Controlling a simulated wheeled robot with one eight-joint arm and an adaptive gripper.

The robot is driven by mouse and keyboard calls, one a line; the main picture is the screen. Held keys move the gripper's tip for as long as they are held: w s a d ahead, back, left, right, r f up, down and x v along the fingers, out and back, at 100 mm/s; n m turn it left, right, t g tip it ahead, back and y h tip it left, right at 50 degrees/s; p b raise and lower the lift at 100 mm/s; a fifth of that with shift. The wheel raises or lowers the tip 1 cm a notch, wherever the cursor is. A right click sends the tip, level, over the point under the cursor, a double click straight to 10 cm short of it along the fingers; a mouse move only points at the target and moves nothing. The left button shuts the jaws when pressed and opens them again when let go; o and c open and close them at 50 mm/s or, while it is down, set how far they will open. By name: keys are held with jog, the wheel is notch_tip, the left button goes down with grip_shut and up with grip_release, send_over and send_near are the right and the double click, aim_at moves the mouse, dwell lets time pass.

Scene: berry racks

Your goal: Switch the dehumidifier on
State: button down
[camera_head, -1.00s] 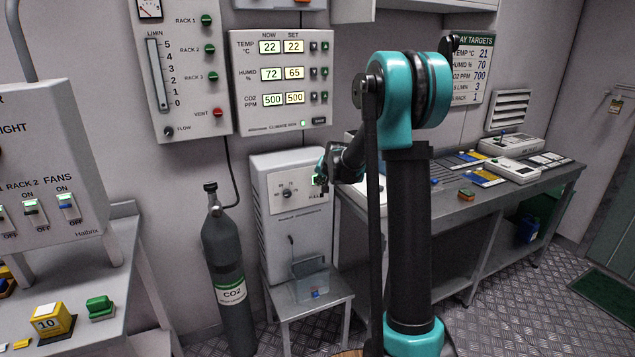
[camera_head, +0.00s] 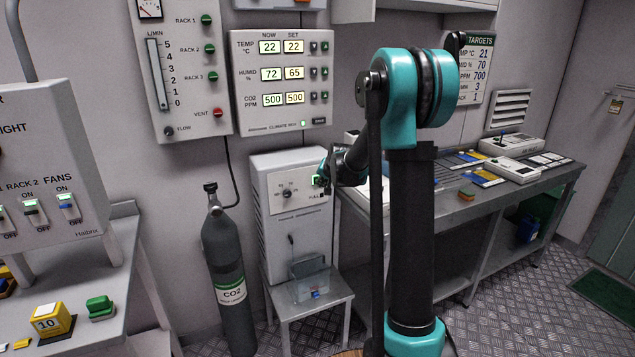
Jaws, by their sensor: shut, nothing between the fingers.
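The dehumidifier (camera_head: 294,220) is a light grey box on a small metal stand, left of my arm. Its front has a round dial (camera_head: 286,193) at the upper left, small lettering, and a small clear bin low down. My gripper (camera_head: 318,182) is shut and empty at the upper right of the dehumidifier's front, beside a small green spot and the lettering. Whether it touches the panel I cannot tell.
A CO2 cylinder (camera_head: 228,275) stands just left of the dehumidifier. The climate panel (camera_head: 281,80) and flow panel (camera_head: 182,75) hang above on the wall. A long bench (camera_head: 465,206) runs right behind my arm, and a fan switch box (camera_head: 55,170) stands at the left.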

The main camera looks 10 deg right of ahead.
jog(key=shift+s+d, duration=0.25)
jog(key=shift+s, duration=0.55)
jog(key=shift+s+d, duration=0.3)
jog(key=shift+s, duration=0.5)
jog(key=shift+s+d, duration=0.25)
jog(key=shift+s, duration=0.55)
jog(key=s+d+f+n+g, duration=0.1)
jog(key=s+f, duration=0.2)
jog(key=s, duration=1)
jog(key=s+d+f+n+g+h, duration=0.1)
jog(key=s+f+n+g, duration=0.1)
jog(key=s, duration=1.1)
jog(key=s+d+f+n+g, duration=0.1)
jog(key=s+f, duration=0.3)
jog(key=s, duration=0.9)
jog(key=shift+s+d+f+n+h, duration=0.2)
jog(key=shift+s+d+n+h, duration=0.1)
jog(key=shift+n+h, duration=0.15)
